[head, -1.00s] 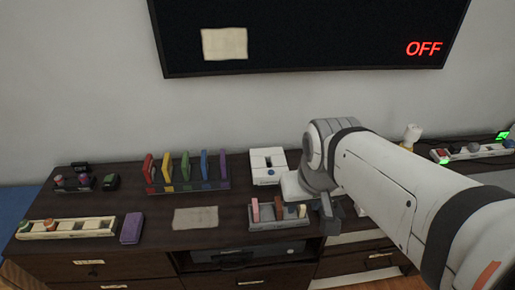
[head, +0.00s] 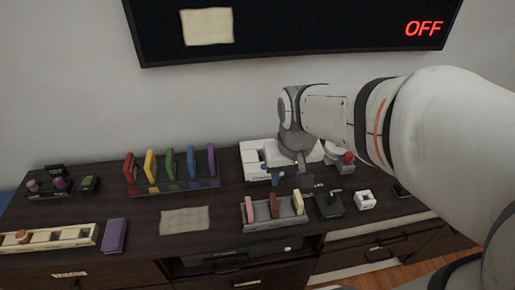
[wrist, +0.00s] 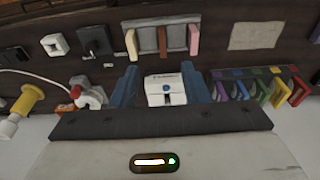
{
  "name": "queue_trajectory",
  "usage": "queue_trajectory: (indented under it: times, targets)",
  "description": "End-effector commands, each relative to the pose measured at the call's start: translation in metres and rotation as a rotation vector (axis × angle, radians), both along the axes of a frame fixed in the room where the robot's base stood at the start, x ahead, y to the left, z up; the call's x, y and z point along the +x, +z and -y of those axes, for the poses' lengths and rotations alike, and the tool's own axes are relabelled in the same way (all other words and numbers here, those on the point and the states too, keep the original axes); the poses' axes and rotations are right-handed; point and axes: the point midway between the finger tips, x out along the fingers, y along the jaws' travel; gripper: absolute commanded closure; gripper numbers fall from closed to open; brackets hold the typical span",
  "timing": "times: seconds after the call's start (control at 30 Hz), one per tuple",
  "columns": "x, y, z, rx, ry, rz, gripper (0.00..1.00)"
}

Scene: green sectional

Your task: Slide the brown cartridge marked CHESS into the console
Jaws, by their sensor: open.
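The brown cartridge (head: 274,206) stands upright in a grey rack (head: 262,224), between a pink cartridge (head: 249,204) and a cream one (head: 298,202). Its marking is not readable. In the wrist view the brown cartridge (wrist: 165,40) stands near the top. The white console (head: 250,157) sits behind the rack, partly hidden by my arm. The wrist view shows the console (wrist: 154,82) with a blue button, between my blue fingers. My gripper (head: 287,174) is open and empty, pointing down above the console area, behind the rack.
Several coloured cases (head: 170,164) stand in a stand on the left. A black joystick (head: 328,203) and a small white block (head: 365,200) lie right of the rack. A red-topped joystick (head: 347,160) is behind them. A beige mat (head: 187,221) lies flat left of the rack.

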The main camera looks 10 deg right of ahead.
Motion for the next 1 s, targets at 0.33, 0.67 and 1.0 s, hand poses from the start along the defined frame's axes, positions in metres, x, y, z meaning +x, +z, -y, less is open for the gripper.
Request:
queue_trajectory:
  times: [0.33,0.67,1.0]
  targets:
    - [0.077,-0.128,-0.003,0.001,0.005,-0.145,0.58]
    - [0.09,-0.166,-0.004,0.002,0.006,-0.172,0.58]
    - [0.084,-0.211,-0.002,0.001,0.007,-0.172,0.58]
